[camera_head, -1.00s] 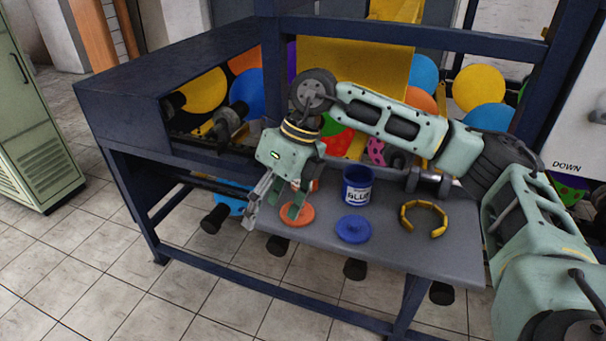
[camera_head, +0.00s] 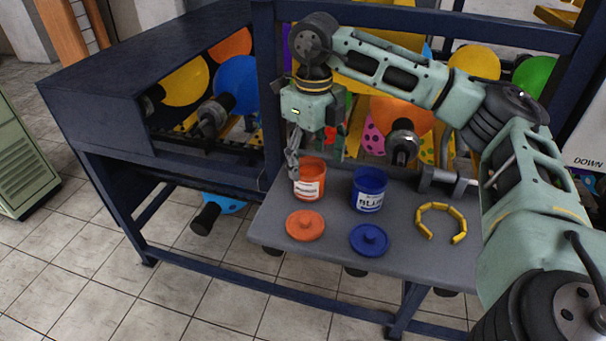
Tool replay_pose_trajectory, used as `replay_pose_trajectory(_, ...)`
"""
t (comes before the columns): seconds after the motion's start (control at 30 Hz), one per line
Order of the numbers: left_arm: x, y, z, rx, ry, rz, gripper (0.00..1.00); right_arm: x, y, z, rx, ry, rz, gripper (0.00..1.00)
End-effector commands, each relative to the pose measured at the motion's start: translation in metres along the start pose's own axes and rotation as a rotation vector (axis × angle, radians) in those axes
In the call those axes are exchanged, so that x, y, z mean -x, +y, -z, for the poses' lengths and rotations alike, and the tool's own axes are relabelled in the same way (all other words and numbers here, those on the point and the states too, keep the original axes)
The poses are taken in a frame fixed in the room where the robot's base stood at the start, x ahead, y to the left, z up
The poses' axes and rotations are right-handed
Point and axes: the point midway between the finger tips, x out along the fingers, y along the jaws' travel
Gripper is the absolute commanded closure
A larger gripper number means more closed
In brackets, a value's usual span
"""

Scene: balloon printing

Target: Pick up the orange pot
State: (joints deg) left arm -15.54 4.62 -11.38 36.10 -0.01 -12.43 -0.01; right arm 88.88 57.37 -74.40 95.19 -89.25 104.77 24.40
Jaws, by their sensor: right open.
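The orange pot (camera_head: 310,184) stands upright and open on the grey shelf, with a white label on its front. Its orange lid (camera_head: 305,226) lies flat on the shelf in front of it. My right gripper (camera_head: 312,152) points down just above and behind the orange pot, its fingers apart. One finger hangs at the pot's left rim; the other is partly hidden and I cannot tell whether it touches. The gripper holds nothing. My left gripper does not show.
A blue pot (camera_head: 369,190) stands right of the orange one, with its blue lid (camera_head: 369,240) in front. A yellow segmented ring (camera_head: 442,222) lies further right on the shelf (camera_head: 400,262). Dark blue frame posts and several balloons are behind.

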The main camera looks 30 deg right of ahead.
Motion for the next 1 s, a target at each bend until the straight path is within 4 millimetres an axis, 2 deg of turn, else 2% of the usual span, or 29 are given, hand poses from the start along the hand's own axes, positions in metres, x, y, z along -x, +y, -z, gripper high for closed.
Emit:
replay_pose_trajectory(0.23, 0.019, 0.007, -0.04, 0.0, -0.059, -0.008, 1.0, -0.027, 0.0, -0.009, 0.0, 0.003, -0.001, 0.27)
replay_pose_trajectory(0.37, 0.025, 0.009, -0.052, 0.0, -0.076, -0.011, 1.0, -0.048, -0.001, -0.013, 0.001, 0.002, 0.0, 0.27)
replay_pose_trajectory(0.47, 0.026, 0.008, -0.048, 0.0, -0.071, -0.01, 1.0, -0.057, -0.001, -0.013, 0.0, 0.0, -0.001, 0.27)
replay_pose_trajectory(0.73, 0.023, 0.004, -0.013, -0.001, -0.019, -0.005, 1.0, -0.06, -0.001, -0.013, 0.001, -0.002, -0.001, 0.28)
replay_pose_trajectory(1.0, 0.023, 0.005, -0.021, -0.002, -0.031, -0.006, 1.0, -0.06, -0.001, -0.013, 0.001, -0.002, -0.001, 0.52)
